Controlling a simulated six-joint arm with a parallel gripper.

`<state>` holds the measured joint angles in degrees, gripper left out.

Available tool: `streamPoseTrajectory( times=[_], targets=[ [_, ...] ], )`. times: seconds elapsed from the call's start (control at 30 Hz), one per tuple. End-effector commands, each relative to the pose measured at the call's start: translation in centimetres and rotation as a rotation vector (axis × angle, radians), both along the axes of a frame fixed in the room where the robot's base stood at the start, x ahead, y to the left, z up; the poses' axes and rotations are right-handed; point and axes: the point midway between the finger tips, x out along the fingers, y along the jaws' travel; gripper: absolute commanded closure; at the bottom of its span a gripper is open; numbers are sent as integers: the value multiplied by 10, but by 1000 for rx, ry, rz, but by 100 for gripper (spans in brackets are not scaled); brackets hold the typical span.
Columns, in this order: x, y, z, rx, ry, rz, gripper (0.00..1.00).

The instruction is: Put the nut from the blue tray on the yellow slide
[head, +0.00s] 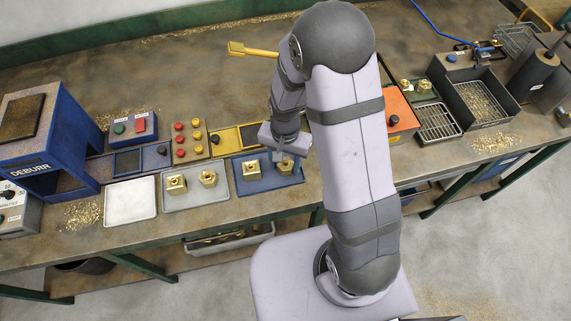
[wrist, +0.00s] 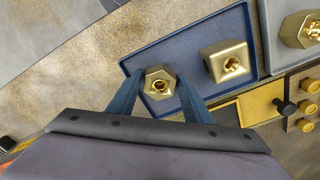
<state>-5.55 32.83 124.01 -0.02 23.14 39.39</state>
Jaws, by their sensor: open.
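The blue tray (head: 268,184) lies near the front edge of the bench, left of my arm, and fills the middle of the wrist view (wrist: 196,42). It holds a hexagonal brass nut (wrist: 159,82) with a centre hole and a square brass block (wrist: 228,62) with a hole. In the head view the nut (head: 284,166) is partly covered by my gripper. My gripper (wrist: 157,92) is open, its blue fingers on either side of the nut; contact cannot be told. The yellow slide (head: 225,142) lies behind the trays, with a dark part and black knob; it is empty where visible.
A grey tray (head: 196,203) with two brass parts and a bare white tray (head: 131,200) lie left of the blue tray. Behind them stand a button panel (head: 189,139) and a blue DEBURR machine (head: 55,150). An orange box (head: 397,110) stands right of my arm.

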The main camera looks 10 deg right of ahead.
Motion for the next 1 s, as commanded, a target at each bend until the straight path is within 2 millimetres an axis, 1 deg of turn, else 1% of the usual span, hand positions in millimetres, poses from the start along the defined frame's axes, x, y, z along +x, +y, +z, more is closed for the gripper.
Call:
streamPoseTrajectory(
  times=[0.07, 0.17, 0.2, 0.27, 0.67, 0.87, 1.0],
  targets=[
    [0, 0, 0, 0, 0, 0, 55],
    [0, 0, 0, 0, 0, 0, 76],
    [0, 0, 0, 0, 0, 0, 86],
    [0, 0, 0, 0, 0, 0, 99],
    [1, 0, 4, 0, -1, 0, 100],
    [2, 0, 17, 1, -4, 0, 100],
    [2, 0, 33, 1, -6, 0, 100]
  ],
)
